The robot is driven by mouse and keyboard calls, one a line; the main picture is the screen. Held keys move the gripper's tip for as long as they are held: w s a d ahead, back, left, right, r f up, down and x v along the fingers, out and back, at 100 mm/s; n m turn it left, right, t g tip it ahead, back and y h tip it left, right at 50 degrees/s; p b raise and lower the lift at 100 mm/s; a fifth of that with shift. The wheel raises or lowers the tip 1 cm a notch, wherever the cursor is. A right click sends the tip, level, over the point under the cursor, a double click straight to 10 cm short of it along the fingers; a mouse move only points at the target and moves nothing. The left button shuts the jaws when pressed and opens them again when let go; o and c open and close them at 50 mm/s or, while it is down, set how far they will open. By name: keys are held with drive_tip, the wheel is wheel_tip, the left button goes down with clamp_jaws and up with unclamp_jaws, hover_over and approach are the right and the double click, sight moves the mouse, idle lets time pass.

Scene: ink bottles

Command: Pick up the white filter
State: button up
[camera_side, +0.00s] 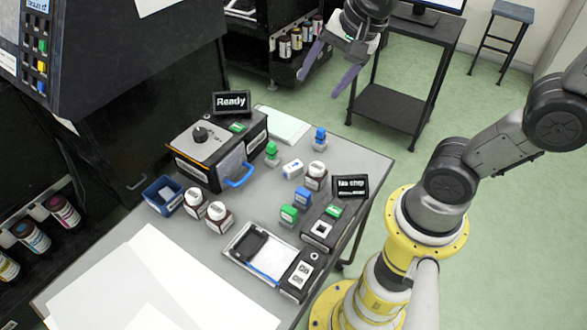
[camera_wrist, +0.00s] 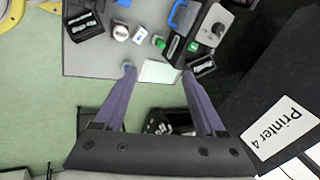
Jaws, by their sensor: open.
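The white filter (camera_side: 292,169) is a small white block with a blue mark, lying on the grey table between a green-topped piece and a white-capped bottle. It also shows in the wrist view (camera_wrist: 140,34), beyond my fingertips. My gripper (camera_side: 320,86) is open and empty, with its two purple fingers spread. It is high above and behind the table's far edge in the side view. In the wrist view my gripper (camera_wrist: 158,71) has its fingertips over the table edge, on either side of a pale pad, short of the filter.
The green-topped piece (camera_side: 271,154), white-capped bottle (camera_side: 316,177) and blue-topped piece (camera_side: 320,139) stand close around the filter. A black-and-grey machine (camera_side: 217,150) with a blue handle is to its left. The "No step" sign (camera_side: 351,187) stands at the right.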

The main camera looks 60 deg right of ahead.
drive_tip(key=w+f+m+g, duration=0.2)
drive_tip(key=w+f+m, duration=0.3)
drive_tip(key=w, duration=0.1)
drive_tip(key=m+g, duration=0.2)
drive_tip(key=g, duration=0.1)
hover_over(292, 167)
wheel_tip(292, 167, down, 20)
drive_tip(key=shift+w+d+f, duration=0.1)
drive_tip(key=shift+f, duration=2.85)
clamp_jaws()
